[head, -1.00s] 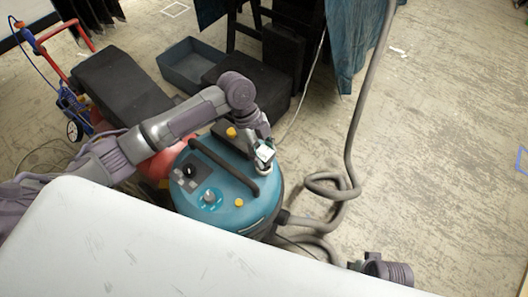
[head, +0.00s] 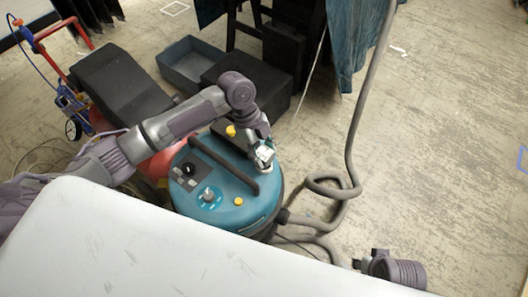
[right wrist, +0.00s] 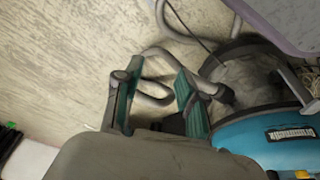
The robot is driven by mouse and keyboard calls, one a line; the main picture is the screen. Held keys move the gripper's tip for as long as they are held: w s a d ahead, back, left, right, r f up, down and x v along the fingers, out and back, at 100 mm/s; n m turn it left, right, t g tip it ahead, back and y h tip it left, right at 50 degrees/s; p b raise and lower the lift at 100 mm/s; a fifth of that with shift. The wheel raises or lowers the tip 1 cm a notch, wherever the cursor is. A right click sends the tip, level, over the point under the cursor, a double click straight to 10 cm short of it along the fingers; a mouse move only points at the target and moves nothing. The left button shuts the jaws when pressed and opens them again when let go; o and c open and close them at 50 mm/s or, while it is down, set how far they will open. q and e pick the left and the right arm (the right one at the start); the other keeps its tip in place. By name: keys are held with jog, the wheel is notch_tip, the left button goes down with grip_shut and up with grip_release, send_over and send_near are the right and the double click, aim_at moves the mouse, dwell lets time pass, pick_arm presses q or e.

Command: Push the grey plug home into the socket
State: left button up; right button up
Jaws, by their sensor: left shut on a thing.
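My left gripper (head: 264,155) is at the right side of the top of a blue vacuum cleaner (head: 222,207), pointing down. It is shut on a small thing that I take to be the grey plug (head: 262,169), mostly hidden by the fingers. The socket cannot be made out under the gripper, so I cannot tell how deep the plug sits. My right gripper (right wrist: 154,82) shows in the right wrist view, open and empty, with two teal-padded fingers apart. The vacuum cleaner is at the right there (right wrist: 270,138).
A grey hose (head: 352,140) runs from the vacuum and loops on the floor. A white surface (head: 150,250) fills the near left. Black boxes (head: 255,80), a blue-grey bin (head: 192,66) and a red hand truck (head: 55,40) stand behind. The floor at right is mostly free.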

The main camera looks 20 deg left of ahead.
pick_arm(q)
jog(key=shift+p, duration=0.4)
pick_arm(e)
notch_tip(320, 180, down, 3)
jog(key=shift+a+r, duration=0.1)
jog(key=shift+r, duration=0.05)
dwell(0.4)
jog(key=shift+w+r, duration=0.1)
dwell(0.5)
pick_arm(q)
jog(key=shift+p, duration=0.35)
pick_arm(e)
jog(key=shift+s+f, duration=0.25)
jog(key=shift+f, duration=1.05)
